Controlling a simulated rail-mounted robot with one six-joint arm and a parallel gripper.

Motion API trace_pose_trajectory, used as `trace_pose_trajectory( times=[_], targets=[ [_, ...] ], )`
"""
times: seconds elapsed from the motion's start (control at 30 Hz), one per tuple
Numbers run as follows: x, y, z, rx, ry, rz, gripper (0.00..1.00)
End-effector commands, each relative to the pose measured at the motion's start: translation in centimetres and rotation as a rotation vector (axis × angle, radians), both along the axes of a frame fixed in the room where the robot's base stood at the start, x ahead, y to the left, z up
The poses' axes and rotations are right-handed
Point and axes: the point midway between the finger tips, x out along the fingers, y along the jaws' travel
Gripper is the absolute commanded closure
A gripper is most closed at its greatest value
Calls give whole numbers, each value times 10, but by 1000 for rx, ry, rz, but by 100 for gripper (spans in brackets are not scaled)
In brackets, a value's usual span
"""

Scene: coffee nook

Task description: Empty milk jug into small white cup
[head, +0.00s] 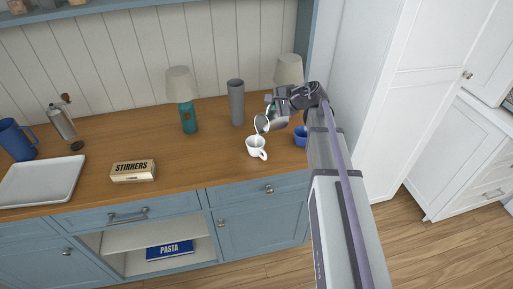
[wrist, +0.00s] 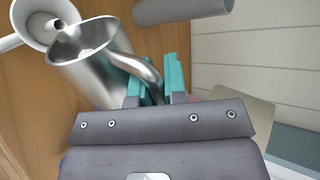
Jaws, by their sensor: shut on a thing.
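A steel milk jug (head: 276,124) is tilted in the head view, its mouth toward the lower left, above and just behind the small white cup (head: 256,153). The cup stands upright on the wooden counter. My gripper (head: 271,105) is shut on the jug's handle. In the wrist view, the teal fingers of my gripper (wrist: 158,85) hold the curved handle of the jug (wrist: 88,72). The jug's mouth faces the white cup (wrist: 63,10) and overlaps it in the picture. I cannot clearly tell whether milk is flowing or how full the cup is.
A blue mug (head: 300,136) stands right of the cup, partly behind my arm. A grey cylinder (head: 236,103) and a teal-based lamp (head: 189,117) stand behind. A stirrers box (head: 133,171) and a white tray (head: 42,182) are at left. The counter between box and cup is clear.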

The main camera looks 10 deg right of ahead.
Motion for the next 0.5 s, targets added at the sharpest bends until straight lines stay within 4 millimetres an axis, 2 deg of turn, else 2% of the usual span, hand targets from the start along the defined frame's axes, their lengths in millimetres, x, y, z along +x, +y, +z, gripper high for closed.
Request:
trace_pose_trajectory(
  times=[0.5],
  targets=[
    [-4, 3, 3, -34, -20, 0, 100]
  ],
)
